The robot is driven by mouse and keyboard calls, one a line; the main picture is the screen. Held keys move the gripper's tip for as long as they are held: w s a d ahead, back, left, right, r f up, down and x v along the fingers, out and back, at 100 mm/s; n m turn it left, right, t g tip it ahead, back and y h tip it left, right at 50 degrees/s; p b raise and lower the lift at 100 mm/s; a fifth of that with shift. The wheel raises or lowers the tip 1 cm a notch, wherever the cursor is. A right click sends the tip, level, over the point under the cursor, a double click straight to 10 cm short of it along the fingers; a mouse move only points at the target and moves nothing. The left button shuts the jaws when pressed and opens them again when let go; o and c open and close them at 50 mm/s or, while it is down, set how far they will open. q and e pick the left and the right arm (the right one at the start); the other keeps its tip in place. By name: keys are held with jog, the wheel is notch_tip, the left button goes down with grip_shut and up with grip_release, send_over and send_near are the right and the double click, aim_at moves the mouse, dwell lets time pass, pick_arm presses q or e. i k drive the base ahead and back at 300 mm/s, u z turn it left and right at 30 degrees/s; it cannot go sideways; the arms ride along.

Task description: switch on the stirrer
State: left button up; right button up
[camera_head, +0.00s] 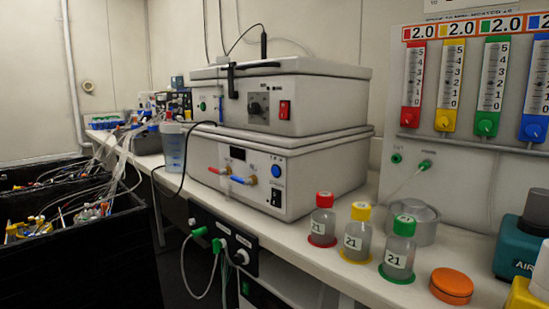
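Two stacked white instruments stand on the bench, and I cannot tell from any label which is the stirrer. The upper unit (310,103) has a lid with a black latch, a black dial (258,106) and a red switch (285,110). The lower unit (321,176) has a dark display, a blue round button (276,172), a black switch (276,198) and red and blue valve handles (241,180). The on or off state of the switches is too small to tell. Neither of my grippers is in view.
Three bottles with red (324,220), yellow (357,233) and green (399,250) caps stand at the bench's front edge. Flowmeters (414,86) hang at right. Black bins with tubing fill the left.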

aim_at(274, 200)
jog(key=u, duration=0.5)
jog(key=k, duration=1.3)
jog(key=u, duration=1.25)
jog(key=i, duration=1.3)
jog(key=z, duration=0.65)
jog(key=i, duration=0.8)
jog(key=z, duration=0.75)
